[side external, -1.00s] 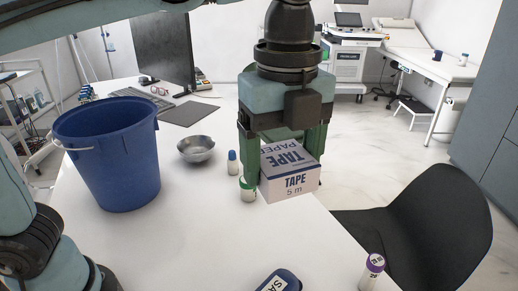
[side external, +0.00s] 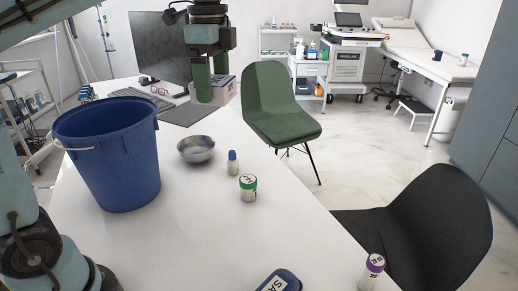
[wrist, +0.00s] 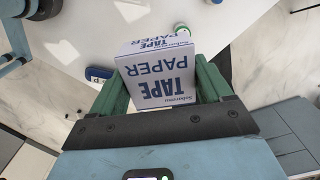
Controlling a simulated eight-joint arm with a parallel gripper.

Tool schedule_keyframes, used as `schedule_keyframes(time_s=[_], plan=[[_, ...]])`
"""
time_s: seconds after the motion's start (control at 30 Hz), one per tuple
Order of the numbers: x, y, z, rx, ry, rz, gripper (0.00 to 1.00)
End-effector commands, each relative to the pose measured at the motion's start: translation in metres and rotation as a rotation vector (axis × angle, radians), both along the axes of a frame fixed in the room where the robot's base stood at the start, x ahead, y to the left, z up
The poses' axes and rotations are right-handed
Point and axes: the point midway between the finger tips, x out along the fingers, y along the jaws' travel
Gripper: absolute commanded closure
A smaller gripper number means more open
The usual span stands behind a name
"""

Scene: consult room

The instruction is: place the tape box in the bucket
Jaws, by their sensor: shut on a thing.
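The tape box, a white carton with blue "TAPE PAPER" lettering, is held between the green fingers of my gripper (side external: 212,97). In the side external view the box (side external: 229,90) is partly hidden behind the fingers, near the far right edge of the table. The wrist view shows the box (wrist: 158,72) between both fingers, its lettered faces toward the camera. The blue bucket (side external: 117,172) with a wire handle stands upright on the table at the left. My gripper is behind and to the right of it, well apart. The bucket's floor is hidden.
A purple-capped tube (side external: 372,270) and a blue case (side external: 279,281) are near the front. A monitor (side external: 160,47) and keyboard are behind.

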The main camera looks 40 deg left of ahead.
Motion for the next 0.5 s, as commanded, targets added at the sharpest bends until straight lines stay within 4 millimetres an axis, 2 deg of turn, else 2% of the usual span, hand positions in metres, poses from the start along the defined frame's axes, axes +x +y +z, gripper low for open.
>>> schedule_keyframes(time_s=[0.03,0.27,0.4,0.5], plan=[[-0.001,0.024,0.0,0.0,0.0,0.083,0.52],[-0.021,0.116,0.0,0.001,0.0,0.421,0.52],[-0.045,0.169,0.0,0.001,0.0,0.626,0.52],[-0.064,0.201,0.0,0.001,0.0,0.759,0.52]])
